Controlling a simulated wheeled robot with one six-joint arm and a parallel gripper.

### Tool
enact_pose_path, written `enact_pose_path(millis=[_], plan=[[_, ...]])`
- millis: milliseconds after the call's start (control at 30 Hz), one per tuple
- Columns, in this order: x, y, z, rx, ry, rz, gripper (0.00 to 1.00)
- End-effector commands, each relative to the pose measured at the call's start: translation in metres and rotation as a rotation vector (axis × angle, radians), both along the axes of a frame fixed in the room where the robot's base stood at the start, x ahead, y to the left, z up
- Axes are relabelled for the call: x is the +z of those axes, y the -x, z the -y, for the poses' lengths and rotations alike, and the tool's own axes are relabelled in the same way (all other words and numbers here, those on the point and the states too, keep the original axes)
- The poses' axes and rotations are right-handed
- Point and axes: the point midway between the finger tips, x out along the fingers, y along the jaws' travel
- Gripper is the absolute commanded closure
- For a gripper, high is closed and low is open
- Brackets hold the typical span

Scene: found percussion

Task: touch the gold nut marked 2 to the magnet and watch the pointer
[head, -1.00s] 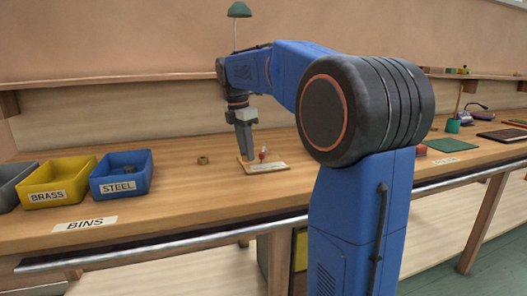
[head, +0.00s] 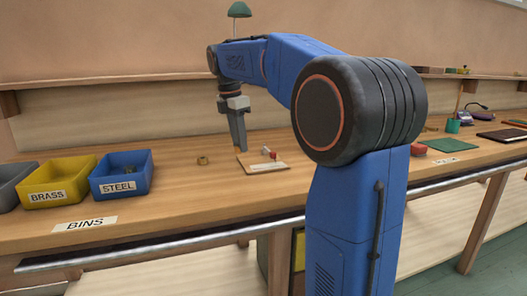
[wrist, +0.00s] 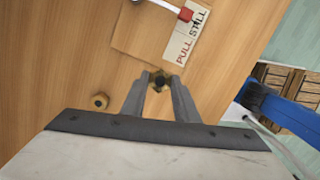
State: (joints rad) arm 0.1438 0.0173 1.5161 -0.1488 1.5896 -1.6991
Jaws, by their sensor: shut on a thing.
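My gripper (wrist: 160,82) is shut on a gold nut (wrist: 159,79), seen between the fingertips in the wrist view; its mark cannot be read. In the head view my gripper (head: 240,150) is low at the left edge of a small wooden board (head: 249,168). The board carries a pale bar with a red end (wrist: 185,14), apparently the magnet and pointer, and a white card (wrist: 184,46) reading PULL and STILL. The red end lies beside the STILL part. The held nut is apart from the red end.
Another gold nut (head: 202,160) lies on the bench left of the board. The blue STEEL bin (head: 122,185) has something small inside; the yellow BRASS bin (head: 60,195) stands beside it. A red object (head: 418,150) and green mat (head: 451,145) are at right.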

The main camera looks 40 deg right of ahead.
Motion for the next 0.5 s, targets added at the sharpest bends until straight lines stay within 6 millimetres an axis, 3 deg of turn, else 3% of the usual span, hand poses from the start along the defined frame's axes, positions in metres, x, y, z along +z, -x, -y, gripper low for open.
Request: enact_pose_path(millis=[500], plan=[[0.041,0.000,0.000,0.000,0.000,0.001,0.98]])
